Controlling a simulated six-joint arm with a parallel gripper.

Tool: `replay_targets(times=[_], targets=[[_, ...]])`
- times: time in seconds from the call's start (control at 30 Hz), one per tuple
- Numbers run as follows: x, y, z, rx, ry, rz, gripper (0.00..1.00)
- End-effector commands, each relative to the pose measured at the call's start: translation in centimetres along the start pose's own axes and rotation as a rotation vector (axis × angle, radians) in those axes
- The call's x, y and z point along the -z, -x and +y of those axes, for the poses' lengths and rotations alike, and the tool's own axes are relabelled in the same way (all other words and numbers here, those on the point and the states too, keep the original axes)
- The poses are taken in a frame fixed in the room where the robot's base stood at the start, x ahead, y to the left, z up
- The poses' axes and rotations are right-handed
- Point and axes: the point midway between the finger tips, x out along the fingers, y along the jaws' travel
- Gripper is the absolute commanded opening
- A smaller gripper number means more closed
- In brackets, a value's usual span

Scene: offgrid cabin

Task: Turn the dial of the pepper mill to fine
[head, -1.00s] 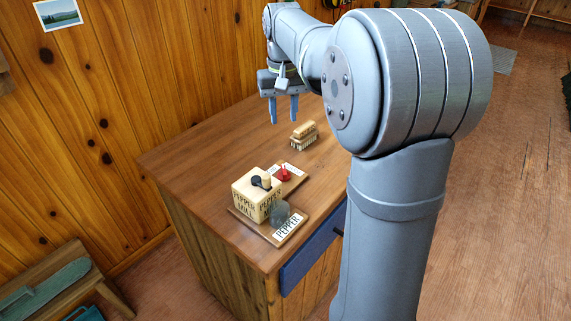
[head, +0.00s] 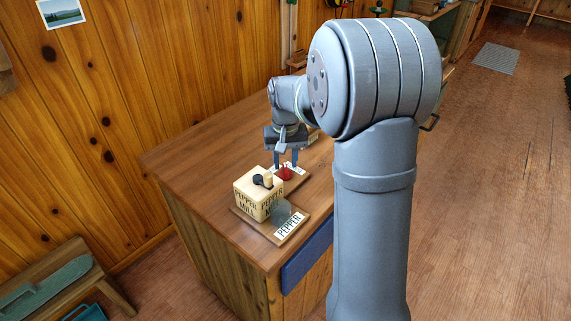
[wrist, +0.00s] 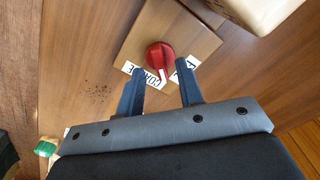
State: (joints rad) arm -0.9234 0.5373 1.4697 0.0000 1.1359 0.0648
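The pepper mill (head: 250,200) is a pale wooden block lettered PEPPER MILL, with a dark crank on top, on a wooden base with a PEPPER label. Its red dial (wrist: 160,55) sits on a wooden plate behind the block; it also shows in the head view (head: 285,174). The dial's white pointer is directed at the COARSE label (wrist: 150,77). A second white label (wrist: 184,72) is partly hidden by a finger. My gripper (wrist: 160,85) is open, its two blue fingers apart and pointing toward the dial.
The wooden table (head: 200,150) is clear to the left of the mill. The mill block stands close to the dial plate. A blue drawer front (head: 306,256) is below the table edge. A green and white item (wrist: 46,147) shows at the wrist view's lower left.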

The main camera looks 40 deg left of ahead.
Motion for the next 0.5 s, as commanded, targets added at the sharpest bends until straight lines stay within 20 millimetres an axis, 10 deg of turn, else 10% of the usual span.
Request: replay_targets(times=[0.5], targets=[[0.0,-1.8,0.0,0.000,0.000,0.002,0.30]])
